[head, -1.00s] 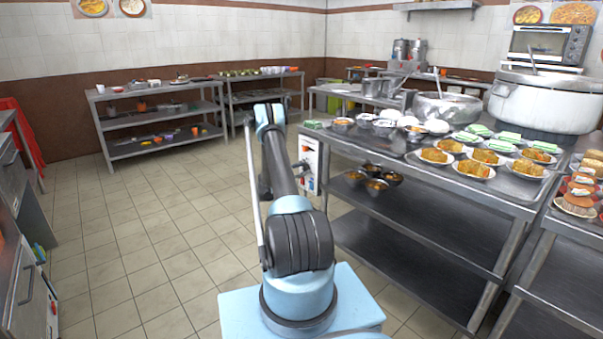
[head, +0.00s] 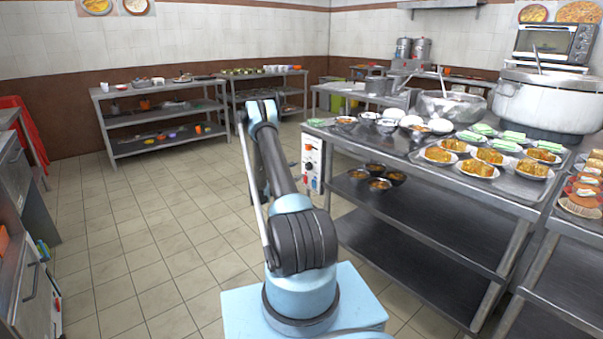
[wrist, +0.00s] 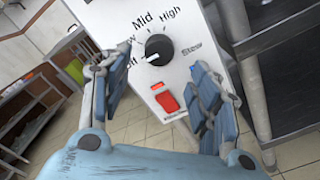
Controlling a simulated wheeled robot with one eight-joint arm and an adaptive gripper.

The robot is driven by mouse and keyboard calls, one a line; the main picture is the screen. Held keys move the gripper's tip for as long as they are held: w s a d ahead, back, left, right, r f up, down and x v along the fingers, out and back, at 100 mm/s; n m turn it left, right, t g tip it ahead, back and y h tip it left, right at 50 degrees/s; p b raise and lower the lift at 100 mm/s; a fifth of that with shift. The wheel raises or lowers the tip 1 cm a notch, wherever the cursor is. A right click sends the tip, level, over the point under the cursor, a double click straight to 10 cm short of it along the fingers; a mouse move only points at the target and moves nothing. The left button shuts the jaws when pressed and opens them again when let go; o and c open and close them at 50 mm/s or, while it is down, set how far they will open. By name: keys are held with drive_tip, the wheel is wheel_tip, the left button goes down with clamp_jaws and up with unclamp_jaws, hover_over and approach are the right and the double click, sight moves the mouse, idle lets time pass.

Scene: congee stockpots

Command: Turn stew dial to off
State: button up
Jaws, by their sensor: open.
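The stew dial (wrist: 158,50) is a round black knob on a white control panel (wrist: 188,45), marked "Stew" at its right. Mid and High labels show above it; the Low and Off labels at its left are partly covered by my left finger. A white mark on the knob points left and slightly down, towards the Off label. My gripper (wrist: 161,72) is open, its blue fingers on either side of the dial in the picture, with no contact visible.
A red rocker switch (wrist: 166,100) sits below the dial. The steel counter (head: 400,157) carries bowls, plates of food and large pots (head: 545,102). Bowls (head: 378,184) stand on its shelf. The tiled floor (head: 150,225) left of my arm is clear.

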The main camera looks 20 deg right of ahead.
drive_tip(key=shift+v, duration=2.5)
